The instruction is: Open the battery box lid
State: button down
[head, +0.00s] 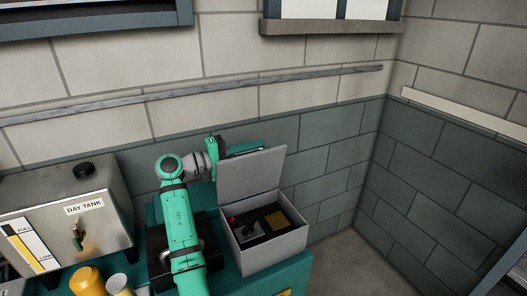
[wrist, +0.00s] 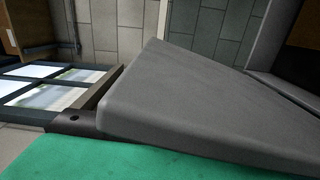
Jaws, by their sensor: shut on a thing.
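The battery box (head: 272,254) is a light grey box on the teal surface. Its grey lid (head: 250,174) stands raised, close to upright, along the box's back left side. The box's inside is exposed, with a dark battery (head: 252,232), a red spot and a yellow-brown patch. My gripper (head: 246,149) is at the lid's upper edge, partly hidden behind it. In the wrist view the lid (wrist: 200,105) fills the middle, against my gripper's green body and dark fingertip (wrist: 75,122). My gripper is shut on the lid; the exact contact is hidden.
A metal day tank (head: 60,215) with a black cap and brass valve stands at the left. Yellow (head: 88,280) and white-topped cylinders stand in front of it. A block wall with a rail (head: 200,92) is close behind. Floor right of the box is clear.

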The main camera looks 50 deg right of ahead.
dwell(0.3)
jog(key=c, duration=1.7)
grip_release()
jog(key=shift+c, duration=0.2)
jog(key=v, duration=1.1)
